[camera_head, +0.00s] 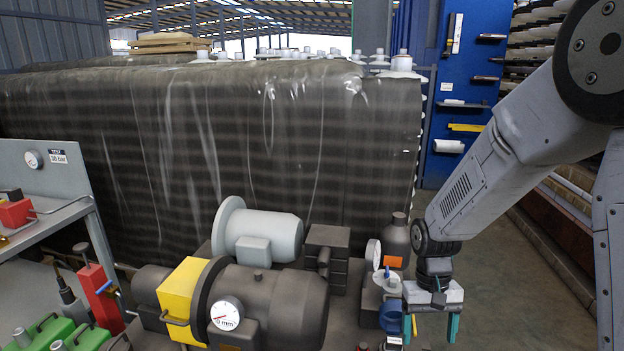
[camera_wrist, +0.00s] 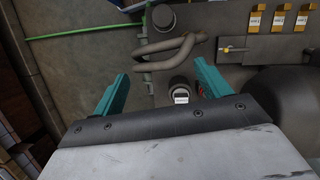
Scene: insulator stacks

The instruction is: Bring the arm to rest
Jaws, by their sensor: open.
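My gripper (camera_head: 430,327) hangs at the lower right of the head view, pointing down from my grey arm. In the wrist view my gripper (camera_wrist: 157,90) also shows open, with the fingers wide apart. Beyond the fingers, a small dark round part with a white label (camera_wrist: 181,98) shows between them. It looks apart from the fingers, below them.
A dark motor with a dial (camera_head: 226,314) and yellow band stands left of my gripper. A blue-rimmed cup (camera_head: 391,316) and a dark bottle (camera_head: 397,238) are close by. Wrapped stacks (camera_head: 240,150) fill the back. Bent pipes (camera_wrist: 165,48) lie ahead in the wrist view. Floor right is clear.

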